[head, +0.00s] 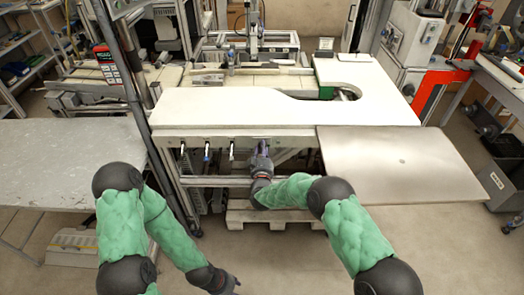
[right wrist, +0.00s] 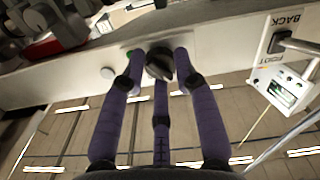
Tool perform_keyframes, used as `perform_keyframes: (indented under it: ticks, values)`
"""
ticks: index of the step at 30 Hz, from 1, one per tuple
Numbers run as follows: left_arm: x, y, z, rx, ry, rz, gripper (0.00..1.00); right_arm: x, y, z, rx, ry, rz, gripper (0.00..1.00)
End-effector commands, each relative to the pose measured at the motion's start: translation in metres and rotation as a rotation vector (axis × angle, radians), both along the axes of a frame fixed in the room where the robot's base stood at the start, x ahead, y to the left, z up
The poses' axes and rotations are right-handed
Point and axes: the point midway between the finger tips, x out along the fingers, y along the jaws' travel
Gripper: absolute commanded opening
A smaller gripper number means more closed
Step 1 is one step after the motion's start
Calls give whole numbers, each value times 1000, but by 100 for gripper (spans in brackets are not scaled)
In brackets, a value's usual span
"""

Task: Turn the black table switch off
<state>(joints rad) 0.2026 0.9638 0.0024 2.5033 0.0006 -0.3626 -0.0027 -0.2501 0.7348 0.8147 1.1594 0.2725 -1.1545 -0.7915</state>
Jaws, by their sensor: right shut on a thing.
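The black table switch (right wrist: 159,64) is a dark rotary knob on the pale front rail of the table, seen in the right wrist view. My right gripper (right wrist: 158,58) has its purple fingers around the knob, with fingertips at its left and right sides. In the head view my right gripper (head: 262,149) is at the table's front rail and hides the knob there. Which way the knob points is hard to tell. My left gripper (head: 230,284) hangs low at the bottom of the head view, away from the table; its fingers are too small to read.
A small green button (right wrist: 129,53) is left of the knob. A panel labelled BACK and FOOT (right wrist: 285,40) and a small display box (right wrist: 288,90) are to the right. The white table (head: 230,107) and a metal plate (head: 395,155) lie above and beside my right arm.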

Motion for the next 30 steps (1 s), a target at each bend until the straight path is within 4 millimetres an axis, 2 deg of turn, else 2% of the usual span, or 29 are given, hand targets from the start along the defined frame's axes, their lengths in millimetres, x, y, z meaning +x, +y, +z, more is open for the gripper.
perform_keyframes:
  ticks: [1,9,23,24,25,26,30]
  values:
    - [0,0,-1,0,0,0,40,-3,1,-8,-23,15,3,0]
    - [0,0,-1,0,0,0,40,-3,0,-9,-93,17,2,0]
    - [0,0,-1,0,0,0,40,-4,0,-10,-103,19,3,0]
    - [0,0,-1,0,0,0,40,-4,0,-10,-103,19,3,39]
    - [0,0,-1,0,0,0,40,-4,0,-10,-103,19,3,48]
    - [0,0,-1,0,0,0,40,-3,0,-9,-103,18,2,54]
    - [0,0,-1,0,0,0,40,-2,0,-6,-102,12,1,54]
